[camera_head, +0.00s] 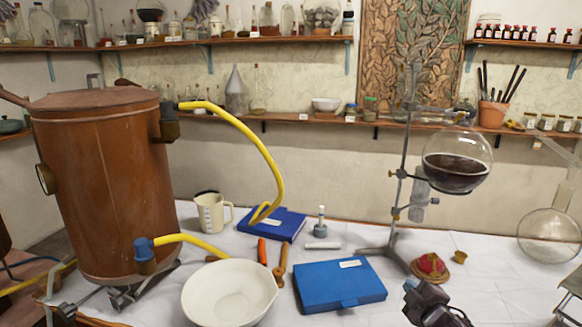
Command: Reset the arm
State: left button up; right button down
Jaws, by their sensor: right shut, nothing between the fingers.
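My right gripper (412,290) comes in at the bottom edge, right of centre. It is dark, shut and empty, in front of the table's objects. It is just right of the blue case (335,287) and below the small wooden dish with a red thing on it (430,267). My left gripper is not in view.
A large copper vessel (105,190) with a yellow hose (262,155) stands at left. A white bowl (215,295), measuring jug (212,213) and blue book (275,224) are on the table. A metal stand (398,190) holds a flask of dark liquid (457,170). Bare table (490,290) shows right of the gripper.

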jog(key=s+a+f+m, duration=0.1)
jog(key=s+f+m, duration=0.1)
jog(key=s, duration=0.3)
jog(key=s+a+f+m+g, duration=0.1)
jog(key=s+f+m, duration=0.2)
jog(key=s, duration=0.3)
jog(key=s+a+f+m, duration=0.2)
jog(key=s+m, duration=0.1)
jog(key=s, duration=0.2)
jog(key=shift+s+a+f+y, duration=0.1)
jog(key=shift+s+f+y, duration=0.1)
jog(key=shift+y, duration=0.1)
jog(key=s+f+m+g+h, duration=0.1)
jog(key=s+f, duration=0.3)
jog(key=s, duration=0.5)
jog(key=s+d+f+m+g+h, duration=0.1)
jog(key=s+f, duration=0.4)
jog(key=s, duration=0.5)
jog(key=shift+s+d+m+g, duration=0.3)
jog(key=shift+m+g, duration=0.5)
jog(key=shift+m, duration=0.2)
